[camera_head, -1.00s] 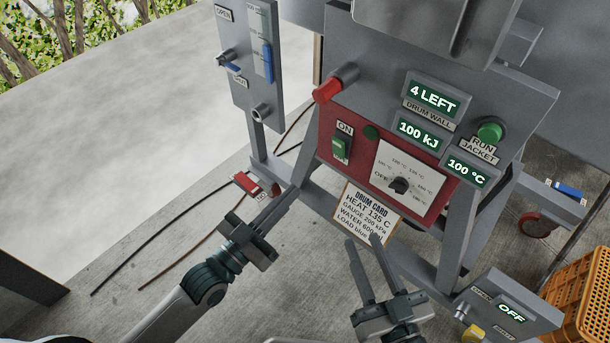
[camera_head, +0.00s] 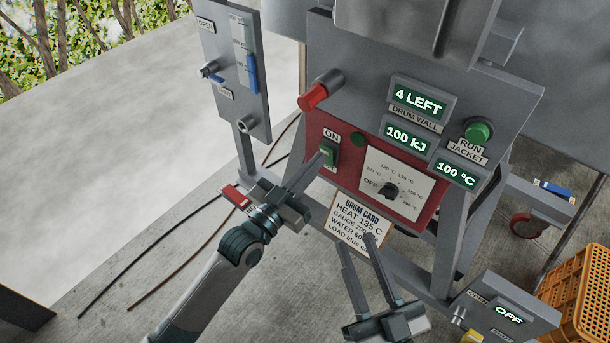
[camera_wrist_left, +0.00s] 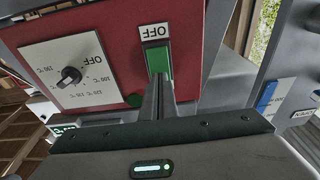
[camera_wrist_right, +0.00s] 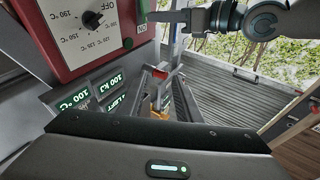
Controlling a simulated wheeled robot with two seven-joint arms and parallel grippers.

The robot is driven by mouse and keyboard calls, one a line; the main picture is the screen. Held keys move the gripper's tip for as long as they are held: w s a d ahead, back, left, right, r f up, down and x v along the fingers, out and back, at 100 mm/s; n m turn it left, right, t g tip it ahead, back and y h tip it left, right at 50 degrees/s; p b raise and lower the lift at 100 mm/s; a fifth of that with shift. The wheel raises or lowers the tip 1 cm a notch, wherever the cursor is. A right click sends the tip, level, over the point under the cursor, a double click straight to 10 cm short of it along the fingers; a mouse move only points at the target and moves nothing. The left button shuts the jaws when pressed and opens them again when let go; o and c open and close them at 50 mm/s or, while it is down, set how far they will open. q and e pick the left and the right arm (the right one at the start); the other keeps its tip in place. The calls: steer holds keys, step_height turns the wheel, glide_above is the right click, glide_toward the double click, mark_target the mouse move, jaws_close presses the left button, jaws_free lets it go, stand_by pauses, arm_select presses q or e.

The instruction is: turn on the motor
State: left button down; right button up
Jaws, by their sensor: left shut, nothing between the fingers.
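The green motor switch (camera_head: 329,155) sits on the red panel (camera_head: 313,131), under an ON label; it also shows in the left wrist view (camera_wrist_left: 159,62) beside an OFF label. My left gripper (camera_head: 320,160) is shut and empty, its fingertips at the lower part of the switch. I cannot tell whether they touch it. In the left wrist view its fingers (camera_wrist_left: 160,92) point at the switch and hide its near end. My right gripper (camera_head: 356,241) is open and empty, lower down in front of the drum card (camera_head: 356,222).
A dial (camera_head: 391,191) pointing to OFF is right of the switch. A red knob (camera_head: 313,97) projects above it. Displays read 4 LEFT (camera_head: 419,101), 100 kJ (camera_head: 406,138) and 100 °C (camera_head: 457,174). A grey valve panel (camera_head: 235,110) stands at left, an orange crate (camera_head: 582,290) at right.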

arm_select(q)
steer(key=shift+w+d, duration=0.15)
arm_select(e)
steer(key=shift+r, duration=0.15)
arm_select(q)
steer(key=shift+r, duration=0.1)
steer(key=shift+w+d+r+g+p, duration=0.15)
steer(key=shift+g+p, duration=0.15)
steer(key=shift+p, duration=0.85)
arm_select(e)
step_height(320, 180, down, 8)
steer(key=w+d+g+h, duration=0.1)
steer(key=g, duration=0.3)
steer(key=shift+w+h, duration=0.15)
steer(key=shift+h, duration=0.25)
